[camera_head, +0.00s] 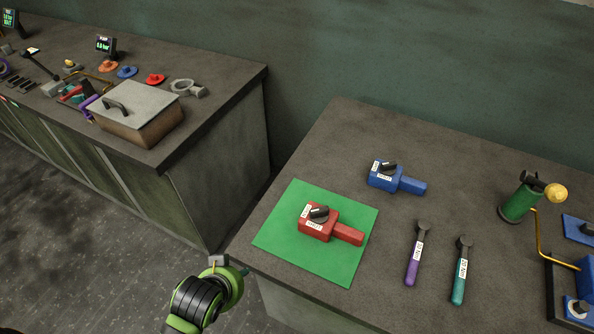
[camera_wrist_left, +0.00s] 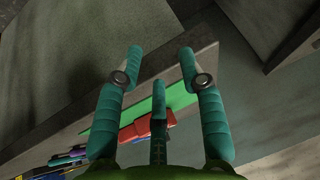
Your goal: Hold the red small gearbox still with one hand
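The red small gearbox (camera_head: 327,221) lies on the green mat (camera_head: 342,265) near the left corner of the right-hand table. It has a black knob, white labels and a square red arm pointing right. My left gripper (camera_head: 236,271) is beside that table's left corner, left of and apart from the gearbox. In the left wrist view its teal fingers (camera_wrist_left: 160,62) are spread and empty. The red gearbox (camera_wrist_left: 135,131) shows there partly hidden behind the fingers, with a strip of the green mat (camera_wrist_left: 180,97). My right gripper is in neither view.
A blue gearbox (camera_head: 384,179) lies behind the mat. A purple wrench (camera_head: 413,262) and a teal wrench (camera_head: 459,277) lie right of it. A green pump (camera_head: 517,205) with a yellow ball stands farther right. A lidded box (camera_head: 136,112) sits on the other bench.

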